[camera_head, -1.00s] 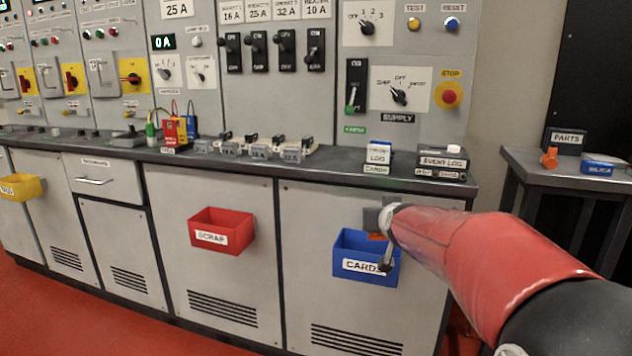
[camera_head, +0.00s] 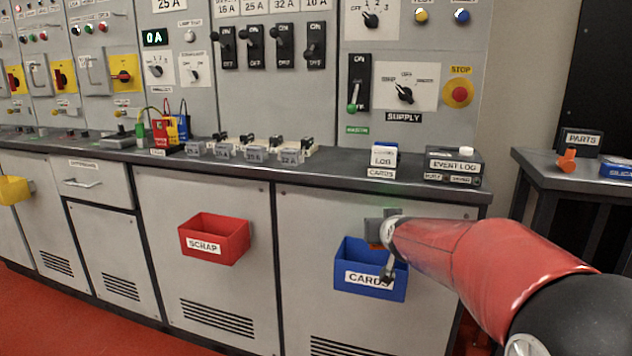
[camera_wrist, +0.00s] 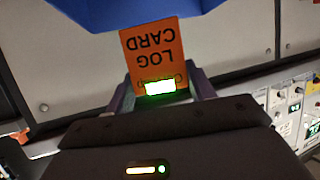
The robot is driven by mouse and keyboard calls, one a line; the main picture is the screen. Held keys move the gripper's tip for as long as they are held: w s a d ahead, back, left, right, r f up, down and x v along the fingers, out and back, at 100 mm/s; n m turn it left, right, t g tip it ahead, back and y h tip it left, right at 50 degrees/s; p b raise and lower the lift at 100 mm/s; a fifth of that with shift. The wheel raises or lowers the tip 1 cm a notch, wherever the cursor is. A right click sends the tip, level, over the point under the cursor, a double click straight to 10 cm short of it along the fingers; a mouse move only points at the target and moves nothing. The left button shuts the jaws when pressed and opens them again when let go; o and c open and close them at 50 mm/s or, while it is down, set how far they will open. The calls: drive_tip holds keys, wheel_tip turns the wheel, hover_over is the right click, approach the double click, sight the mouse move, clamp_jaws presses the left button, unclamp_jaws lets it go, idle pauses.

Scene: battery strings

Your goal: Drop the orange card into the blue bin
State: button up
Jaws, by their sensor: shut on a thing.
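The orange card (camera_wrist: 155,52), marked LOG CARD, is held between the fingers of my gripper (camera_wrist: 160,88) in the wrist view. A bit of the card shows as orange beside my gripper (camera_head: 377,243) in the head view. The blue bin (camera_head: 352,281), labelled CARDS, hangs on the cabinet front. My gripper is over the bin's upper edge. In the wrist view the blue bin (camera_wrist: 120,12) is at the top, just beyond the card's far end. My wrist hides part of the bin's right side.
A red SCRAP bin (camera_head: 215,256) hangs to the left, and a yellow bin (camera_head: 13,190) farther left. A side table with a PARTS box (camera_head: 580,141) stands at right.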

drive_tip(key=shift+f, duration=0.55)
drive_tip(key=o, duration=1.1)
drive_tip(key=shift+c, duration=0.2)
drive_tip(key=b+v, duration=0.2)
drive_tip(key=v, duration=0.5)
drive_tip(key=shift+s, duration=0.4)
drive_tip(key=shift+s+r, duration=0.1)
drive_tip(key=s+f+g, duration=0.2)
drive_tip(key=s+f, duration=0.2)
drive_tip(key=s, duration=0.6)
drive_tip(key=s+f+g, duration=0.3)
drive_tip(key=s+f, duration=0.1)
drive_tip(key=s, duration=0.6)
drive_tip(key=s+f+g, duration=0.2)
drive_tip(key=s+f, duration=0.2)
drive_tip(key=s, duration=0.6)
drive_tip(key=shift+f+g, duration=0.25)
drive_tip(key=shift+g, duration=0.15)
